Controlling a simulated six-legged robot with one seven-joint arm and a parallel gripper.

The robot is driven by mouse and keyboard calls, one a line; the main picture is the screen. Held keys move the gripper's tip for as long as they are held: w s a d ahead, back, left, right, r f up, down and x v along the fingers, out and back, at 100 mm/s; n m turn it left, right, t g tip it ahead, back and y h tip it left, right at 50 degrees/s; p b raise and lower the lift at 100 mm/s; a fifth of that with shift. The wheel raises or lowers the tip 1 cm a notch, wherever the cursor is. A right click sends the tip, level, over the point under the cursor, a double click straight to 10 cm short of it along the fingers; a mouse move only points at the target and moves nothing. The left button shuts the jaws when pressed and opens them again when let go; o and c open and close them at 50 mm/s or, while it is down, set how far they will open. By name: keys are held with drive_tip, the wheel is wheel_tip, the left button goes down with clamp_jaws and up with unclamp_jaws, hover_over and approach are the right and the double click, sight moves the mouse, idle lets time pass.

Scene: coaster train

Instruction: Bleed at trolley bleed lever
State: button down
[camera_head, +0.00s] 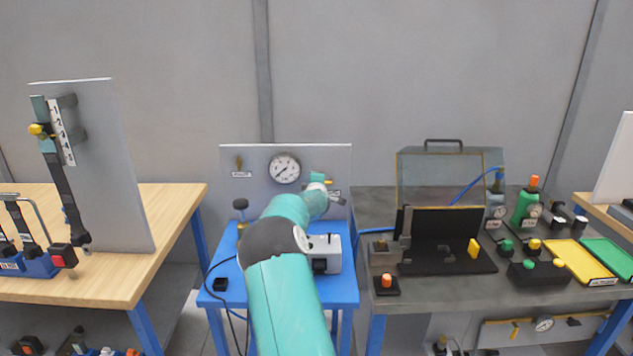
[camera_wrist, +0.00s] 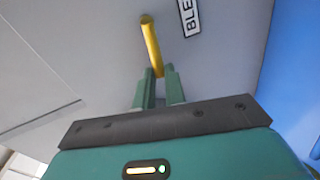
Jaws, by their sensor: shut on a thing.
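In the wrist view the yellow bleed lever (camera_wrist: 151,42) stands out from a grey panel beside a white label (camera_wrist: 189,17) reading "BLE". My gripper (camera_wrist: 160,84) is shut on the lever's near end, with one green finger on each side of it. In the head view my gripper (camera_head: 322,182) is at the right side of the upright panel (camera_head: 262,202) on the blue trolley (camera_head: 345,289). The lever is mostly hidden there by my gripper and arm.
A round gauge (camera_head: 285,168) and a second small fitting (camera_head: 239,162) are on the same panel. A wooden bench (camera_head: 170,205) stands left, a grey bench (camera_head: 440,292) with an open case right.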

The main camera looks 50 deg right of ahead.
drive_tip(key=shift+f+n, duration=0.3)
drive_tip(key=shift+n, duration=0.2)
drive_tip(key=c, duration=1.5)
unclamp_jaws()
drive_tip(key=shift+o, duration=0.2)
drive_tip(key=v, duration=1.4)
drive_tip(key=shift+w, duration=0.15)
